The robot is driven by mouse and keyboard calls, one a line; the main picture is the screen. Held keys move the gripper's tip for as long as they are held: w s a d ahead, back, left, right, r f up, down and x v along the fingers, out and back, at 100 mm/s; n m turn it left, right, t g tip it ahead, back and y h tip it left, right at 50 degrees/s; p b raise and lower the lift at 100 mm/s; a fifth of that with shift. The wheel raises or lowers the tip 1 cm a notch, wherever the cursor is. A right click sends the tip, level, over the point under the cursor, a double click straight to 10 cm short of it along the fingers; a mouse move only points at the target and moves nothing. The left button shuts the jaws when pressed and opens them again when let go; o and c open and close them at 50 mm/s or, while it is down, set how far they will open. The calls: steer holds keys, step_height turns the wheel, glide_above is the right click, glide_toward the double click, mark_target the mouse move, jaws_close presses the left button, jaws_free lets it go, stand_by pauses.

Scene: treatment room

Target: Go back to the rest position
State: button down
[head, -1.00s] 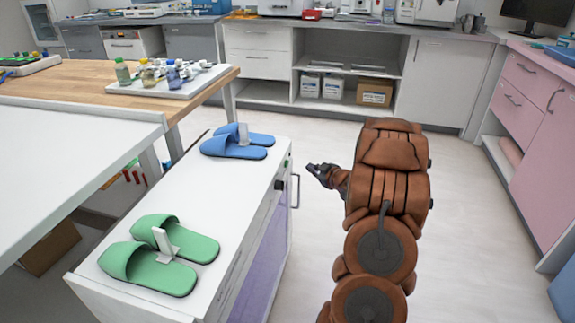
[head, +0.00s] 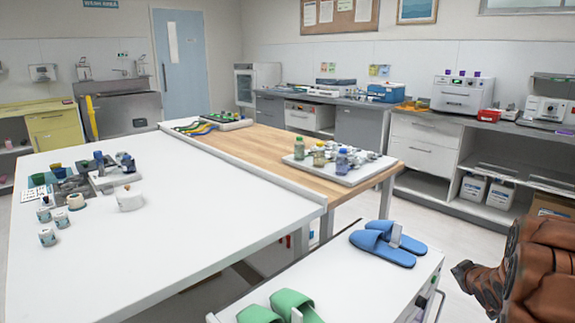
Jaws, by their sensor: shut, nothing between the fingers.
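My gripper (head: 462,274) shows at the right edge of the head view as a small dark tip on my brown arm. It is shut and holds nothing. It hangs in front of the right end of the white cabinet, apart from it. The rest of my arm runs out of the frame at the lower right.
Blue slippers (head: 388,243) and green slippers (head: 290,305) lie on the white cabinet (head: 340,279). A white table (head: 180,235) with cups stands left, joined to a wooden one (head: 255,150) bearing a tray of bottles (head: 345,178). Counters line the back wall.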

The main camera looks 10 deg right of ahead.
steer(key=s+a+r+m+g+p, duration=0.1)
steer(key=s+a+r+g+p, duration=0.2)
steer(key=s+a+r+p, duration=0.4)
steer(key=s+a+r+m+g+p, duration=0.25)
steer(key=s+a+r, duration=0.25)
steer(key=a+r, duration=0.5)
steer(key=s+a+r+g+y+p, duration=0.2)
steer(key=s+a+r+g+p, duration=0.1)
steer(key=s+a, duration=0.9)
steer(key=s+a+r+n+g+y+p, duration=0.1)
steer(key=s+a+r+g+p, duration=0.3)
steer(key=s+a, duration=0.7)
step_height(320, 180, up, 2)
steer(key=shift+s+a+r+y+p, duration=0.25)
steer(key=shift+s+a+y+p, duration=0.25)
steer(key=shift+s+p, duration=0.7)
steer(key=shift+d, duration=0.1)
stand_by(2.6)
